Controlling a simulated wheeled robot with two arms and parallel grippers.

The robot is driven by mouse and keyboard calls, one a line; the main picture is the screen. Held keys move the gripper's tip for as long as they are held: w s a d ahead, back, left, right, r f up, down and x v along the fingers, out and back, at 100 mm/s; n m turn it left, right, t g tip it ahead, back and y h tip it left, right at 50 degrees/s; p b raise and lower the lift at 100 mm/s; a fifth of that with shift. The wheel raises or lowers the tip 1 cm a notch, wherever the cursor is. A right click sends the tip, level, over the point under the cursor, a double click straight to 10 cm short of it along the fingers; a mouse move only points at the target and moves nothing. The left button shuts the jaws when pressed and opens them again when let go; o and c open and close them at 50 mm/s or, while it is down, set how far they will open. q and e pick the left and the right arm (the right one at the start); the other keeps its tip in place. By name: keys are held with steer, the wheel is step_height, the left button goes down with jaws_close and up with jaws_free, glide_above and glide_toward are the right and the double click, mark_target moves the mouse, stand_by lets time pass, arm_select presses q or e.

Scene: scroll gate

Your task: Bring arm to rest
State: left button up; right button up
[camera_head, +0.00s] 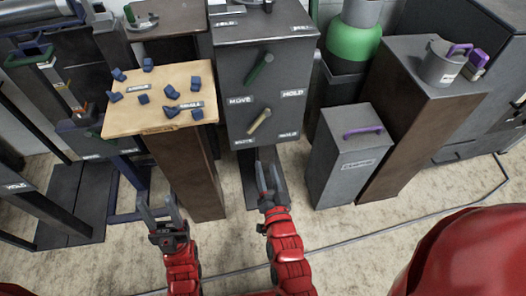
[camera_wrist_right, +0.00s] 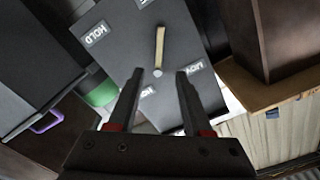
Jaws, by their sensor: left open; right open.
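My left gripper (camera_head: 161,212) is open and empty, low in front of the wooden-topped stand in the head view. My right gripper (camera_head: 268,178) is open and empty in front of the grey control box. It also shows in the right wrist view (camera_wrist_right: 158,92), its two fingers apart with nothing between them. The grey control box (camera_head: 236,88) has a dark green lever (camera_head: 260,69) above and a tan lever (camera_head: 260,121) below, both tilted. The tan lever (camera_wrist_right: 159,45) appears beyond the right fingertips in the wrist view, apart from them.
A wooden-topped stand (camera_head: 125,124) holds several blue pieces. A grey box with a purple handle (camera_head: 362,131) stands to the right. Behind it a brown pedestal (camera_head: 420,110) carries a grey pot (camera_head: 440,65). A green-banded container (camera_head: 352,43) stands behind. Open floor (camera_head: 340,245) lies in front.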

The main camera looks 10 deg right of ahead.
steer(key=shift+s, duration=0.95)
